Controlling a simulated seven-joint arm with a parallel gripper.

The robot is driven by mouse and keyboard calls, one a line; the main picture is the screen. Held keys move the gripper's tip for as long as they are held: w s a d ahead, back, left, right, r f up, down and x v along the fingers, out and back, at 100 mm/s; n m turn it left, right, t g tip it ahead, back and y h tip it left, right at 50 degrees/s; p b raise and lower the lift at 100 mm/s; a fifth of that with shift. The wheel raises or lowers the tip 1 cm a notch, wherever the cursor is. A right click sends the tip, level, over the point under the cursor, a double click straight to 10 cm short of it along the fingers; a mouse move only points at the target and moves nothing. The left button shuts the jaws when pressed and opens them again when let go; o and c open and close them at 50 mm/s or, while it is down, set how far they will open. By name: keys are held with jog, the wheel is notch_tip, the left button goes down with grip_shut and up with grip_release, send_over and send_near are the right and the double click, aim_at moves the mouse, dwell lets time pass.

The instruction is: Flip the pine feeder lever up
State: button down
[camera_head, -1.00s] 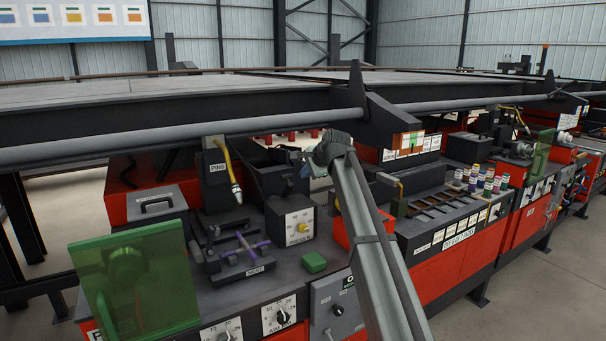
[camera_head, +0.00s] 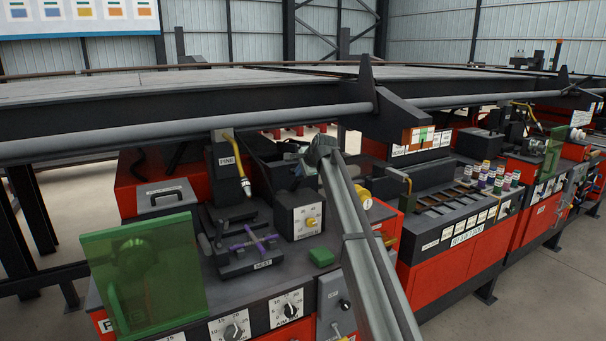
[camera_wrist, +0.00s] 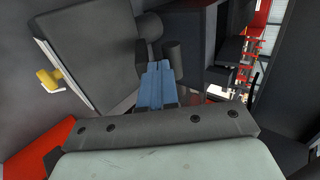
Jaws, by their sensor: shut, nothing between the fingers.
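The PINE label (camera_head: 227,162) sits on a dark upright unit with a yellow hose (camera_head: 238,165) beside it. I cannot clearly pick out the pine feeder lever in either view. My gripper (camera_head: 302,172) is over the dark recess behind the yellow-knob box (camera_head: 308,217); its tips are partly hidden in the head view. In the wrist view my gripper's blue fingers (camera_wrist: 157,72) are together and empty. Their tips are close to a short dark cylinder (camera_wrist: 175,55); I cannot tell if they touch it. Another dark round part (camera_wrist: 149,26) is just beyond.
The yellow-knob box fills the left of the wrist view (camera_wrist: 90,60). A long grey beam (camera_head: 190,128) crosses above the bench. A purple cross-shaped part (camera_head: 253,240), a green block (camera_head: 322,257) and a green screen (camera_head: 143,272) are in front.

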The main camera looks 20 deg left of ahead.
dwell(0.3)
jog(key=shift+w+a+r+g+h, duration=0.35)
jog(key=shift+w+a+g+h, duration=0.05)
jog(key=shift+w, duration=0.15)
jog(key=shift+w+a+r+g+h, duration=0.4)
jog(key=shift+w+a+g+h, duration=0.3)
jog(key=shift+w+a+r, duration=0.15)
jog(key=shift+w+a, duration=0.15)
jog(key=shift+a, duration=0.1)
